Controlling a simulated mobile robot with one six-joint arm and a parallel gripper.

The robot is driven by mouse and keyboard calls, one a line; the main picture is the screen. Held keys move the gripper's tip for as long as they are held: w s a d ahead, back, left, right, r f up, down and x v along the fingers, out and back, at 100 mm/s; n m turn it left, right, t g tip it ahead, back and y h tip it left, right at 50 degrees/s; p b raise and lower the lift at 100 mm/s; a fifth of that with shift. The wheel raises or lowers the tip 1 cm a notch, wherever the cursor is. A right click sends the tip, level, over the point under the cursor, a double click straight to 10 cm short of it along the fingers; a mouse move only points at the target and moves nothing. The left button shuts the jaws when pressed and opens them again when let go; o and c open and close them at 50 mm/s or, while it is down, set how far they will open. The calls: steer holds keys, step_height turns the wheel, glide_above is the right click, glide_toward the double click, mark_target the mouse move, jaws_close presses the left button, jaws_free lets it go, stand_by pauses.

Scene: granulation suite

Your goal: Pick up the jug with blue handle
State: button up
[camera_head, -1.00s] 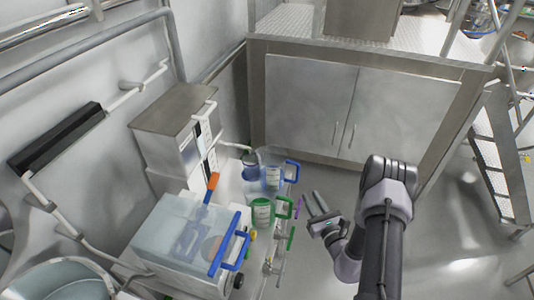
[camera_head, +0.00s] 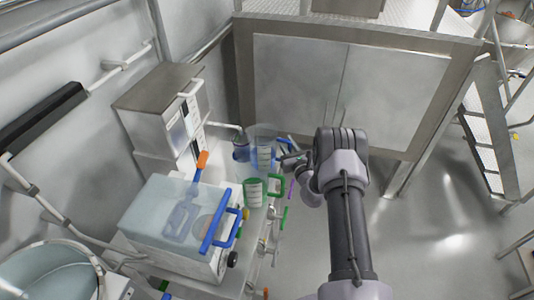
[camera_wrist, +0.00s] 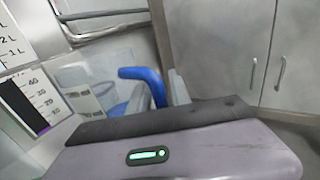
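The jug with blue handle (camera_head: 264,150) is clear, with a printed label, and stands upright at the far end of the cart. My gripper (camera_head: 288,160) is at its right side, at handle height. In the wrist view the blue handle (camera_wrist: 146,84) is just ahead of my gripper (camera_wrist: 162,92).
A green-handled jug (camera_head: 255,192) stands nearer on the cart, close to the blue-handled one. A scale-like cabinet (camera_head: 162,110) is to the left. Steel cupboards (camera_head: 345,95) stand behind. Floor at right is free.

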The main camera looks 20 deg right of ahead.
jaws_close()
stand_by(1.4)
